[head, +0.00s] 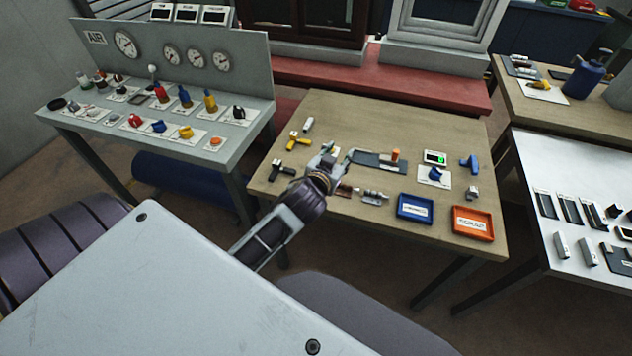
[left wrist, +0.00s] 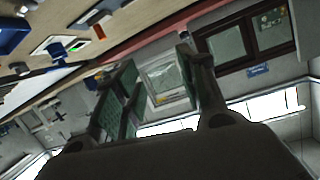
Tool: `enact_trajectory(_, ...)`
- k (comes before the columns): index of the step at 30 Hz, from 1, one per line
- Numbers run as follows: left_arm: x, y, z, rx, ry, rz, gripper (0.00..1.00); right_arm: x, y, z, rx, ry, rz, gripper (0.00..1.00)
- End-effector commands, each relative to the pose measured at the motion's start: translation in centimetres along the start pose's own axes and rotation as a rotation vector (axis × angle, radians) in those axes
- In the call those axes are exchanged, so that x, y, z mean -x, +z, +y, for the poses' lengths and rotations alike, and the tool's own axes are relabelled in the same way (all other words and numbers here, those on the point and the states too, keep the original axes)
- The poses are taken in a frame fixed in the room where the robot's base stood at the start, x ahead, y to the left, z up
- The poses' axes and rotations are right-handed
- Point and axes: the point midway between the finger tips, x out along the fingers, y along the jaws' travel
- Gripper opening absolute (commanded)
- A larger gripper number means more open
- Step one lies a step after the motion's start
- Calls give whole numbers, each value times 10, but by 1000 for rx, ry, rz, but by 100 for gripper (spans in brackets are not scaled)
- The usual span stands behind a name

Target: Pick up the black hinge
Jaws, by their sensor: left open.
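A small black piece with a pale end (head: 276,169) lies on the wooden table (head: 400,112), at its left front. Several black metal parts (head: 570,208) lie on the white table at the right. I cannot tell for certain which of these is the black hinge. My left gripper (head: 338,160) is over the middle of the wooden table, to the right of the small black piece and apart from it. In the left wrist view its two fingers (left wrist: 158,90) are spread with nothing between them. My right gripper is not in view.
A blue tray (head: 415,207) and an orange tray labelled SCRAP (head: 472,223) stand at the table's front right. A yellow piece (head: 298,141), a dark plate (head: 376,160) and a blue clamp-like part (head: 470,163) lie nearby. The table's back strip is clear.

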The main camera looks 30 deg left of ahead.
Motion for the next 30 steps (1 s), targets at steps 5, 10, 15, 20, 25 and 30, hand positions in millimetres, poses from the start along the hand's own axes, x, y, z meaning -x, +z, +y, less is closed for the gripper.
enact_trajectory(5,-9,-50,9,-6,34,199,41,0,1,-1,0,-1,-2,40)
enact_trajectory(10,-11,-93,24,-22,95,373,41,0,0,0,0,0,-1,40)
enact_trajectory(15,-6,-129,44,-52,182,530,41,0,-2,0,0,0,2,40)
enact_trajectory(20,2,-156,66,-95,285,657,41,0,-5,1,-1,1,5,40)
enact_trajectory(25,13,-174,92,-155,412,764,41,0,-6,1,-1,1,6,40)
enact_trajectory(30,23,-182,119,-232,552,838,41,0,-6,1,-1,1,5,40)
